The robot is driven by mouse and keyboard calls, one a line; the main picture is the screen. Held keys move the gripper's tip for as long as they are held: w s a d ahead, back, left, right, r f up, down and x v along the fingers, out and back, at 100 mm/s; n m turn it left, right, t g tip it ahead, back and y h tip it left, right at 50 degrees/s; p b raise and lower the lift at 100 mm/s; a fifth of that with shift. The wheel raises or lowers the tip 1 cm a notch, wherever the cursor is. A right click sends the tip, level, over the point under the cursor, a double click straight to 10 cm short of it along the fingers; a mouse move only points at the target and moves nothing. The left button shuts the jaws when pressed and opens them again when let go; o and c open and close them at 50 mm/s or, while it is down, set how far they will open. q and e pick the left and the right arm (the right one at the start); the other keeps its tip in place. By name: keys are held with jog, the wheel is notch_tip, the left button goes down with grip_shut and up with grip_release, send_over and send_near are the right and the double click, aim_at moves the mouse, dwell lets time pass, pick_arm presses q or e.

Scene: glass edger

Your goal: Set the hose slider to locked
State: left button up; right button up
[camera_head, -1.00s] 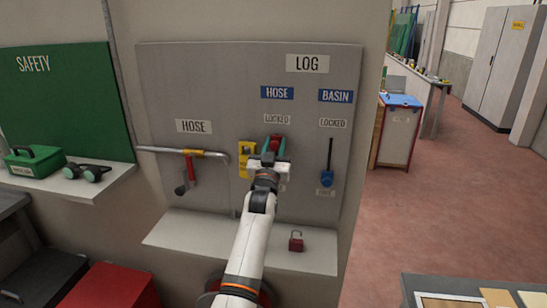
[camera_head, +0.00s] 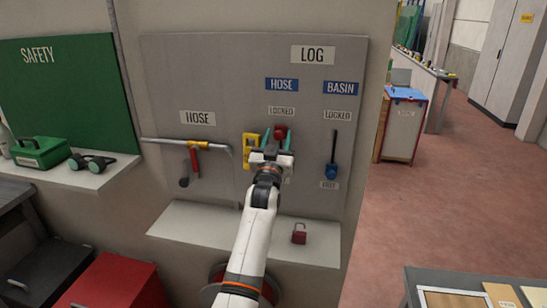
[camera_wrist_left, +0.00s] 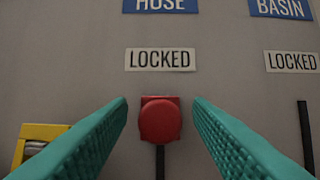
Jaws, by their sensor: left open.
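The hose slider is a red knob (camera_head: 280,131) at the top of a dark vertical slot on the grey panel. In the left wrist view the red knob (camera_wrist_left: 160,119) sits just below the LOCKED label (camera_wrist_left: 160,59), under the blue HOSE sign (camera_head: 282,85). The slot runs down beneath it. My left gripper (camera_head: 277,141) is open at the panel. Its teal fingers (camera_wrist_left: 160,132) stand on either side of the knob, with gaps visible on both sides. My gripper hides the lower slot in the head view. My right gripper is not in view.
The blue BASIN slider (camera_head: 331,172) hangs low in its slot to the right. A yellow object (camera_head: 250,150) is close left of my gripper, then a hose pipe with a red handle (camera_head: 194,160). A red padlock (camera_head: 299,233) stands on the shelf (camera_head: 200,226) below.

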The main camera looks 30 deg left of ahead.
pick_arm(q)
jog(key=b+v, duration=0.3)
jog(key=v, duration=0.7)
jog(key=shift+s, duration=0.2)
